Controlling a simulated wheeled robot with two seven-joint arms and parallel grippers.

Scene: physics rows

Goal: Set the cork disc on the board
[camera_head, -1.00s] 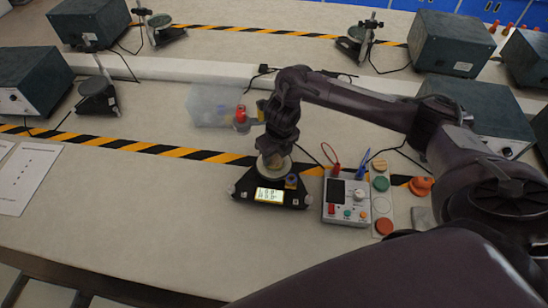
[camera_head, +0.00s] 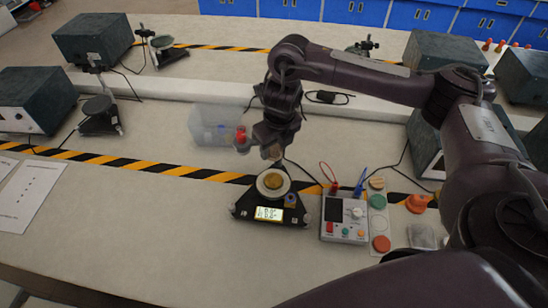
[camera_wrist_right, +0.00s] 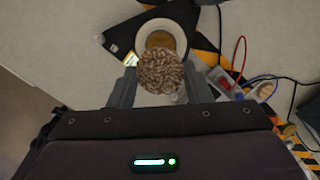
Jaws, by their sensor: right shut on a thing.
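My right gripper (camera_head: 271,150) is above the black scale and points down. In the right wrist view it (camera_wrist_right: 161,80) is shut on a round, speckled brown cork disc (camera_wrist_right: 161,71), held between the two fingers. Only a small part of the cork disc (camera_head: 271,154) shows below the gripper in the head view. The narrow pale board (camera_head: 378,212) lies right of the white meter. It bears a tan disc, a green disc and an orange disc, with a pale round spot between green and orange. My left gripper is not in view.
The black scale (camera_head: 241,206) has a lit display and a round pale pan (camera_head: 262,190) with a yellow-brown centre. The white meter (camera_head: 346,230) has red and blue leads. A clear bin (camera_head: 203,122) stands behind left. An orange knobbed piece (camera_head: 416,203) lies right of the board.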

